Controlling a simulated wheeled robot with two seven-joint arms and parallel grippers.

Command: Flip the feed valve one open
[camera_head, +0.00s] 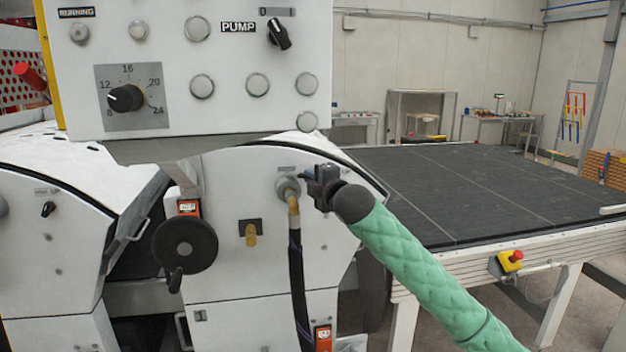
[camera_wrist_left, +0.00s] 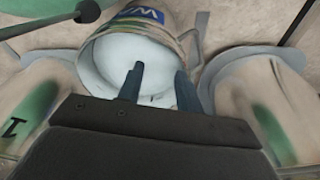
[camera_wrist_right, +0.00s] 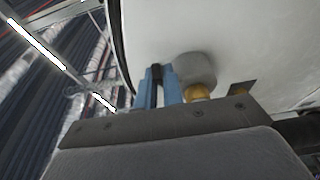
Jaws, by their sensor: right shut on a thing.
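The feed valve (camera_head: 288,188) is a round grey fitting on the white machine front, with a brass elbow and a dark hose running down from it. My right gripper (camera_head: 306,177) is at the valve's right side. In the right wrist view its blue fingers (camera_wrist_right: 161,86) are close together, shut on a narrow dark piece that looks like the valve handle, beside the grey valve body (camera_wrist_right: 196,69). The handle is mostly hidden by the fingers. My left gripper (camera_wrist_left: 158,88) shows only in its wrist view, open and empty, with a bucket (camera_wrist_left: 130,60) beyond its fingertips.
A black handwheel (camera_head: 185,252) and a second brass outlet (camera_head: 251,236) are left of the hose. The control panel (camera_head: 190,65) with knobs and buttons is above. A dark conveyor bed (camera_head: 470,185) extends right, with a red emergency button (camera_head: 515,256) on its side.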

